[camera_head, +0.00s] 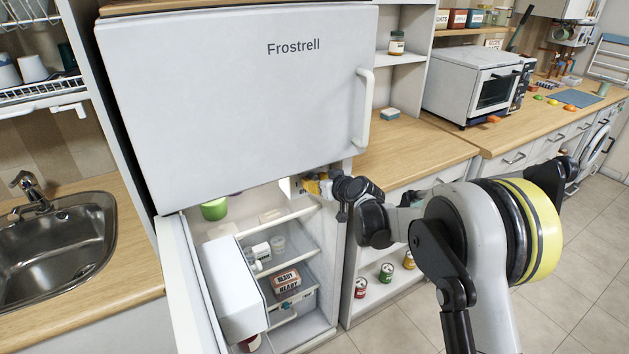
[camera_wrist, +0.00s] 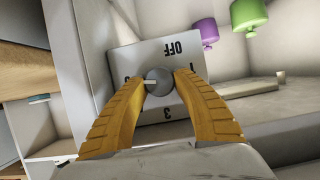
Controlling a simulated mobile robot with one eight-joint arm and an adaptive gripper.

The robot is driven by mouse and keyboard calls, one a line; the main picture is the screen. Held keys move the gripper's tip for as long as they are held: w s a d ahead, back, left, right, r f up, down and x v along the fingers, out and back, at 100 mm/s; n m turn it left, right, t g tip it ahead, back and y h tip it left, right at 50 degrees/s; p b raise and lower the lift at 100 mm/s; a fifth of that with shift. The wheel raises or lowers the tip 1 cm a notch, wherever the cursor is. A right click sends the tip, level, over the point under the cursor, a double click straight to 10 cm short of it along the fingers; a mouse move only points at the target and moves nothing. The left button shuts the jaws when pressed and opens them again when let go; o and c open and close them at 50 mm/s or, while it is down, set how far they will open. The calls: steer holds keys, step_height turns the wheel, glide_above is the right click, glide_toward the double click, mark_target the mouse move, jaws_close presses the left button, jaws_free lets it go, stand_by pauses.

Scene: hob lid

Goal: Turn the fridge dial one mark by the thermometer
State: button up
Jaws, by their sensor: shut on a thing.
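The fridge (camera_head: 225,90) has its upper door shut and its lower compartment open. Its dial (camera_wrist: 158,80) is a small round grey knob on a pale plate (camera_wrist: 150,56). The plate reads upside down in the wrist view, with OFF at the upper right, 1 at the right and 3 below. A light pointer mark on the knob points left, toward a label partly hidden by a finger. My gripper (camera_wrist: 159,85) has its yellow fingers shut on the knob, one on each side. In the head view my gripper (camera_head: 318,184) reaches under the upper door. I cannot clearly make out the thermometer.
The open lower door (camera_head: 190,285) with a white bin (camera_head: 228,290) stands left of the fridge shelves. Boxes marked READY (camera_head: 286,281) sit inside. A green item (camera_head: 214,210) hangs near the top. A wooden counter (camera_head: 415,150) lies to the right.

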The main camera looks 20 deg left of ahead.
stand_by(0.3)
steer(key=o, duration=1.2)
steer(key=shift+d, duration=0.1)
steer(key=v, duration=1.2)
